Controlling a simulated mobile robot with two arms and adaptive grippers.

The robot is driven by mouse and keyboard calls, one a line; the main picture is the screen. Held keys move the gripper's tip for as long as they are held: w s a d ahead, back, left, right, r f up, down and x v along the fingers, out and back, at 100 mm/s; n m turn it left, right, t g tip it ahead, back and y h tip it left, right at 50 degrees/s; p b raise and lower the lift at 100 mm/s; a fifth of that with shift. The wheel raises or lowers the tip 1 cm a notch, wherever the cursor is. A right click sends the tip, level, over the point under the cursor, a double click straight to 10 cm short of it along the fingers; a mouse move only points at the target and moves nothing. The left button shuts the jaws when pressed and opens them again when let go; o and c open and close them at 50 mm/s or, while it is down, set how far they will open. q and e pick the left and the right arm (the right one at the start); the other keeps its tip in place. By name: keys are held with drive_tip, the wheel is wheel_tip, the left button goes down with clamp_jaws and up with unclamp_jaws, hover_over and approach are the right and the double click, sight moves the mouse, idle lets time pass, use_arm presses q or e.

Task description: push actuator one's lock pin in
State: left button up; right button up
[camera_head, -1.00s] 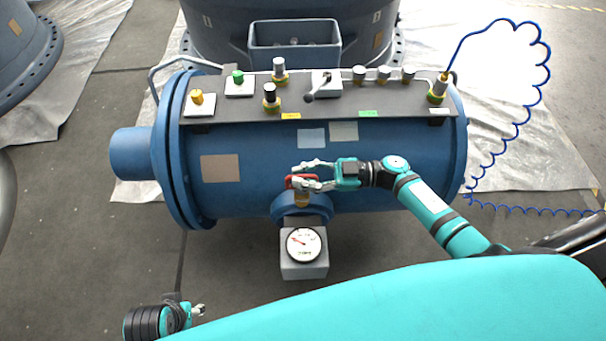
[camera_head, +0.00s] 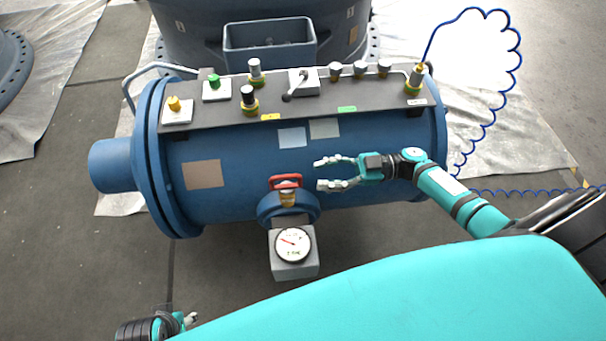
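A blue horizontal actuator cylinder (camera_head: 235,155) fills the middle, with a dark panel (camera_head: 300,108) on top. On the panel stand a black knob (camera_head: 248,95) and a grey knob (camera_head: 255,70), each in a yellowish collar. I cannot tell which part is actuator one's lock pin. A red handle (camera_head: 286,180) on a brass-coloured stem rises from the front fitting, above a gauge (camera_head: 293,244). My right gripper (camera_head: 320,174) is open and empty, just right of the red handle and apart from it. My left gripper (camera_head: 190,318) is small at the bottom left; its fingers are unclear.
Yellow (camera_head: 174,104) and green (camera_head: 213,82) buttons, a grey lever switch (camera_head: 303,82) and several small grey knobs line the panel. An open blue-grey bin (camera_head: 270,52) is behind. A coiled blue hose (camera_head: 519,60) runs along the right. Floor at front left is clear.

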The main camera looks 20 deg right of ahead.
drive_tip(key=shift+v, duration=1.5)
drive_tip(key=shift+s+f, duration=0.1)
